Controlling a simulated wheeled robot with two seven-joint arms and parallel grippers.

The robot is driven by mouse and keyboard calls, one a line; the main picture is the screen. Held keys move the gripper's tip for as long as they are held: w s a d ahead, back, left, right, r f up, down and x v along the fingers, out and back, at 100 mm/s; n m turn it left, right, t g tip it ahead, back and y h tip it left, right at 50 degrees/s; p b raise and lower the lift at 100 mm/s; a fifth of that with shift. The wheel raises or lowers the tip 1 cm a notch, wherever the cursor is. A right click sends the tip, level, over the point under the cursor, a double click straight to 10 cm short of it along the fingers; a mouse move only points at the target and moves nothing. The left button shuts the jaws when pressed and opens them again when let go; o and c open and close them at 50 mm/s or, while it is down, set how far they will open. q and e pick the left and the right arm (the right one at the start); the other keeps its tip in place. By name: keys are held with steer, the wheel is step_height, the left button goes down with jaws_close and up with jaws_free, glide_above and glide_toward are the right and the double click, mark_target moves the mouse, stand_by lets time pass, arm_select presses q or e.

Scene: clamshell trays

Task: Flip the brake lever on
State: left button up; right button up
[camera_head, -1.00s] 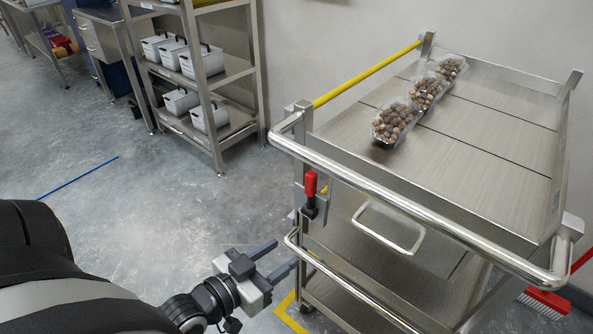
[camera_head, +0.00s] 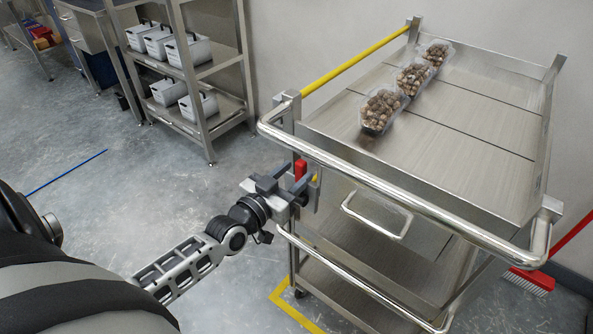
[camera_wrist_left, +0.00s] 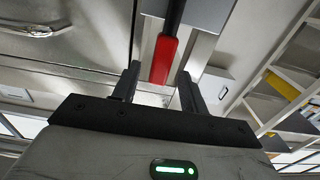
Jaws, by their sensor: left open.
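The brake lever (camera_head: 300,169) has a red handle and is mounted on the near left post of the steel cart (camera_head: 450,141). In the head view my left gripper (camera_head: 293,181) is at the lever and hides its lower part. In the left wrist view the red handle (camera_wrist_left: 163,60) lies between the two open fingers (camera_wrist_left: 156,90), near their tips. I cannot tell whether a finger touches it. My right gripper is not in view.
Clear boxes of brown round items (camera_head: 381,109) stand on the cart's top. A steel push bar (camera_head: 390,196) runs above the gripper. A shelf with grey bins (camera_head: 188,52) stands at the back left. A red broom (camera_head: 531,281) is at the right.

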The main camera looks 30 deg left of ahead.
arm_select(q)
steer(key=shift+w+d, duration=0.1)
steer(key=shift+w, duration=0.65)
jaws_close()
